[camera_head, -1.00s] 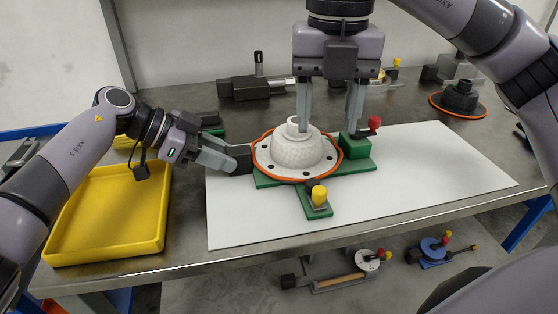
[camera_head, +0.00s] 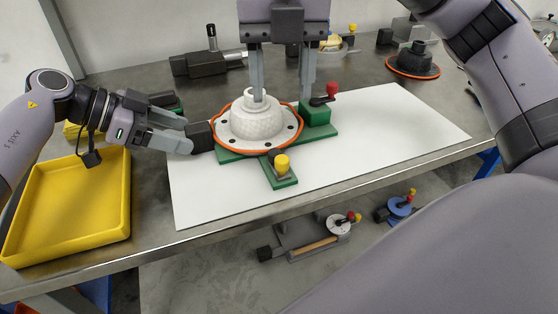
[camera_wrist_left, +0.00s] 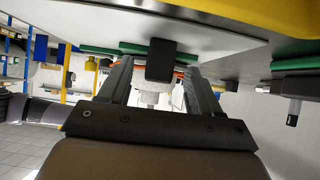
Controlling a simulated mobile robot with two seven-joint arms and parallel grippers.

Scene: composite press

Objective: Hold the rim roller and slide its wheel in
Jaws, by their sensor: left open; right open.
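A white domed part (camera_head: 256,124) with an orange-edged flange sits on a green fixture (camera_head: 282,179). The fixture carries a green block (camera_head: 315,112) with a red knob on its right and a yellow knob (camera_head: 282,163) in front. A dark block (camera_head: 201,136) is at the flange's left edge; it shows in the left wrist view (camera_wrist_left: 160,60) too. I cannot tell which part is the roller's wheel. My left gripper (camera_head: 188,136) is open, fingertips at the dark block. My right gripper (camera_head: 281,98) is open and points down, one finger over the dome's collar, the other near the green block.
A yellow tray (camera_head: 75,205) stands at the left. A dark tool (camera_head: 208,64) and a black domed part (camera_head: 413,62) stand at the back. The white mat (camera_head: 400,125) is clear right of the fixture. More tools lie on the shelf below.

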